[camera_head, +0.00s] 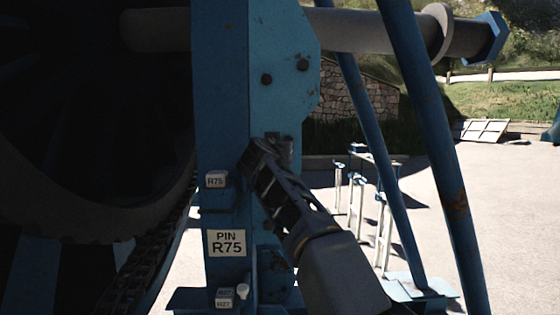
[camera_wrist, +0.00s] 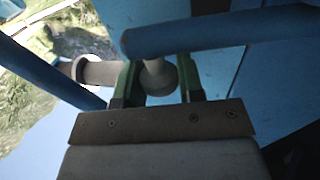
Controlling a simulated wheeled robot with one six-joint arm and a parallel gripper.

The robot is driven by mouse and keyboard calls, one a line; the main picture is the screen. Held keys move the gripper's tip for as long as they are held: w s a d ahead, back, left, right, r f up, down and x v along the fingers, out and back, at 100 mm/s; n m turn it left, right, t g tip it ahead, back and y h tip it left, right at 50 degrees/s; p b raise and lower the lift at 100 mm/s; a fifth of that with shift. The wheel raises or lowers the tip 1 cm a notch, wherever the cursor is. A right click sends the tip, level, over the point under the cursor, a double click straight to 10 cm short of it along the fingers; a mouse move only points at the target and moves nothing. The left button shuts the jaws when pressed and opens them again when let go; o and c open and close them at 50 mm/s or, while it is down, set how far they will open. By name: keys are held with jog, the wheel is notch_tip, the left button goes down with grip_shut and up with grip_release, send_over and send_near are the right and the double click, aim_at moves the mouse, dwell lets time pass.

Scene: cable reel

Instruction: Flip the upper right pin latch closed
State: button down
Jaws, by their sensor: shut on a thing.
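In the head view my gripper (camera_head: 262,152) reaches up and left to the blue upright post (camera_head: 222,110) and hides the latch there. My gripper (camera_wrist: 158,82) is shut on the latch handle in the wrist view. Whether the latch is open or closed cannot be told. A lower latch with a pale knob (camera_head: 242,291) shows near the foot of the post.
A small R75 tag (camera_head: 215,181) and a "PIN R75" plate (camera_head: 227,243) are on the post. The large dark reel (camera_head: 90,190) fills the left. Blue slanted struts (camera_head: 425,120) stand close right of my arm. A grey shaft (camera_head: 400,35) crosses above. Paved ground lies beyond.

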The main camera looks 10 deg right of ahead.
jog(key=s+a+m+g+h+p, duration=0.5)
jog(key=m+g+h+p, duration=0.2)
jog(key=m+g+h, duration=0.2)
jog(key=shift+s+a+m+g+h, duration=0.15)
jog(key=shift+a+m+g+h, duration=0.2)
jog(key=shift+g, duration=0.55)
jog(key=shift+a, duration=0.1)
jog(key=c, duration=0.8)
grip_release()
jog(key=p+v, duration=0.2)
jog(key=v, duration=1)
jog(key=shift+s+p, duration=0.1)
jog(key=shift+p, duration=0.25)
